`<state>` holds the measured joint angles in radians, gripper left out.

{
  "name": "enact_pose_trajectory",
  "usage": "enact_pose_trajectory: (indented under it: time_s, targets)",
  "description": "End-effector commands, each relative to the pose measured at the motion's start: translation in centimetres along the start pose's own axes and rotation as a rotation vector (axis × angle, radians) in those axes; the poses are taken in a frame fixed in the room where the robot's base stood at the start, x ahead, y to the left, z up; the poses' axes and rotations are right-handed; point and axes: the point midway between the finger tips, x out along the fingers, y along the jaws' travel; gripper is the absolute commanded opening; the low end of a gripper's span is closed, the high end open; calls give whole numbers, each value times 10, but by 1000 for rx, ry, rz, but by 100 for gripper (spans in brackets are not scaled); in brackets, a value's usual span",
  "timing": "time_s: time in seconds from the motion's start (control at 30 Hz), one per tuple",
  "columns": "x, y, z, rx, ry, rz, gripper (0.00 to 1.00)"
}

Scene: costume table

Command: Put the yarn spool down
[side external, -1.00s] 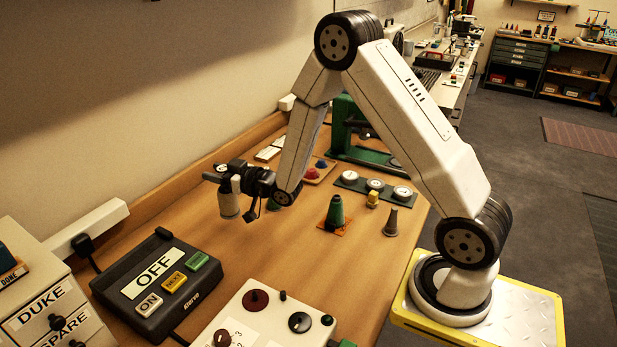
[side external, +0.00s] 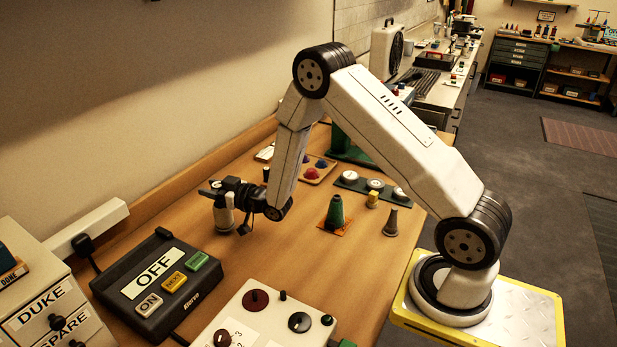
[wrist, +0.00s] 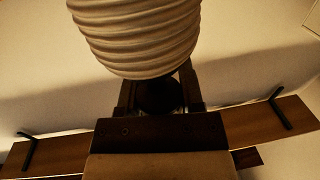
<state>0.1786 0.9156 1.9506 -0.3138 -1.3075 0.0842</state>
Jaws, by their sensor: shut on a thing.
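The yarn spool (side external: 223,217) is cream-coloured and held upright below my gripper (side external: 216,191) in the side external view. My gripper is shut on it. The spool's lower end is close to the wooden tabletop, behind the control box; I cannot tell whether it touches. In the wrist view the spool (wrist: 135,38) shows large at the top, with pale ribbed windings, and its upper part is cut off by the frame. The fingertips are hard to make out there.
A black control box (side external: 160,285) stands in front of the spool. A green cone (side external: 335,212) on an orange card and a grey cone (side external: 391,222) stand to the right. Red and blue domes sit on a tan board (side external: 318,178) behind. Bare wood (side external: 285,250) lies between.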

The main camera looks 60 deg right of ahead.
Motion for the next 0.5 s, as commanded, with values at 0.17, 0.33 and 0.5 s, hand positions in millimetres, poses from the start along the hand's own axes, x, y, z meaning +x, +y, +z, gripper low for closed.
enact_pose_trajectory:
  time_s: [0.17,0.33,0.5]
  targets:
    - [0,0,8,0,3,0,0]
    - [0,0,8,0,3,0,0]
    - [0,0,10,0,3,0,0]
